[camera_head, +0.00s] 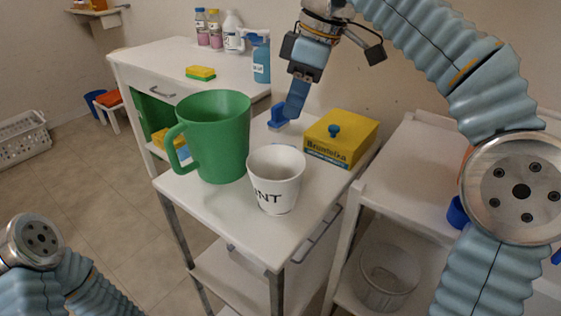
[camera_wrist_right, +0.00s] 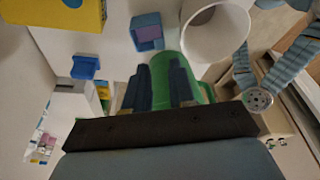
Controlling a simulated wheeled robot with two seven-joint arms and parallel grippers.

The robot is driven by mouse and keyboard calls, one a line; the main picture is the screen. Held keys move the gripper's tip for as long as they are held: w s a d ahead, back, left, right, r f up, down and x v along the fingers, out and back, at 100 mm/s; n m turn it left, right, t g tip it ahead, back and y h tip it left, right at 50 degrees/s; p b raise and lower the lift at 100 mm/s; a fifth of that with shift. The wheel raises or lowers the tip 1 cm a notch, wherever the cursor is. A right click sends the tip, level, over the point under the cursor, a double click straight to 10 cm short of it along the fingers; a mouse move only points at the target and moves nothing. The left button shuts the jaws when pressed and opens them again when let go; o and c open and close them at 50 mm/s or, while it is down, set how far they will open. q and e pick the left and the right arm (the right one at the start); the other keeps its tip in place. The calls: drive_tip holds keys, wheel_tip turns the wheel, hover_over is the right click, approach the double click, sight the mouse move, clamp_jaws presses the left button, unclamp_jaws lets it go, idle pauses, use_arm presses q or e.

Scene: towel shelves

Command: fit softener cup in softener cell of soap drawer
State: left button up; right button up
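My right gripper (camera_head: 293,108) hangs over the white worktop, its blue fingers pointing down close to a small blue holder (camera_head: 277,117). In the right wrist view the gripper (camera_wrist_right: 160,65) shows two separate fingers with nothing clearly held between them. That view also shows the blue holder (camera_wrist_right: 85,67) and a small open blue cup-like piece with a lilac inside (camera_wrist_right: 147,32). Neither piece carries a readable label, so I cannot tell which is the softener cup or its cell. A white drawer front (camera_head: 155,88) at the left looks shut. My left gripper is out of view.
A large green mug (camera_head: 218,140) and a white cup (camera_head: 275,180) stand at the worktop's front. A yellow box with a blue knob (camera_head: 340,140) stands at right. Bottles (camera_head: 208,30) and a sponge (camera_head: 200,73) sit on the left counter.

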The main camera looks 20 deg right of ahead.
drive_tip(key=x, duration=0.9)
drive_tip(key=shift+w+a+f, duration=0.1)
drive_tip(key=shift+w+a, duration=0.05)
clamp_jaws()
